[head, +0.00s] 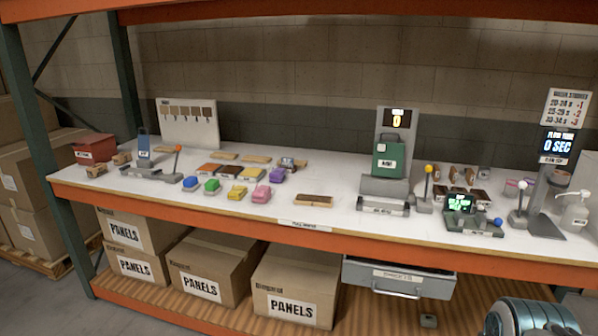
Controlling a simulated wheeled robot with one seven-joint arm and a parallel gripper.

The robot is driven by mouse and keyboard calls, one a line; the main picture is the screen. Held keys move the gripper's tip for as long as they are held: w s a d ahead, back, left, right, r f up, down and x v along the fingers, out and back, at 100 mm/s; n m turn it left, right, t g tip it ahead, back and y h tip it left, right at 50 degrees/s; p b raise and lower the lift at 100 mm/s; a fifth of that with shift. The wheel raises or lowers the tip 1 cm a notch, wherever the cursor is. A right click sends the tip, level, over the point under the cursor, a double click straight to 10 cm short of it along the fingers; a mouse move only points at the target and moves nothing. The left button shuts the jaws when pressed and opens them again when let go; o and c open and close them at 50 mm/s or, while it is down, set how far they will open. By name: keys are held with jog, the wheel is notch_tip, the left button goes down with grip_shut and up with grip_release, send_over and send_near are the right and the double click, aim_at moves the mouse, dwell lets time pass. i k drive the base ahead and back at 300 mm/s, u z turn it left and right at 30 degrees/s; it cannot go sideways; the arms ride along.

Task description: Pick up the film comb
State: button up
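I cannot surely pick out the film comb at this size. A small grey plate-like piece (484,172) stands at the back right of the white bench top, and a small dark-and-grey piece (288,162) sits at the back middle; I cannot tell whether either is the comb. A rounded grey part of my own arm shows at the bottom right corner, in front of the bench. My gripper's fingers do not show.
The white bench top (330,237) holds coloured blocks (211,186), a green canister (388,160) on a stand, levers and a pump bottle (575,212). Panel boxes (297,287) and a grey drawer (400,277) are below.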

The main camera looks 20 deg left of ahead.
aim_at(286, 162)
jog(key=u, duration=1.45)
jog(key=i, duration=1.1)
jog(key=u, duration=0.45)
jog(key=i, duration=1.2)
jog(key=z, duration=1.2)
jog(key=i, duration=0.65)
jog(key=z, duration=0.7)
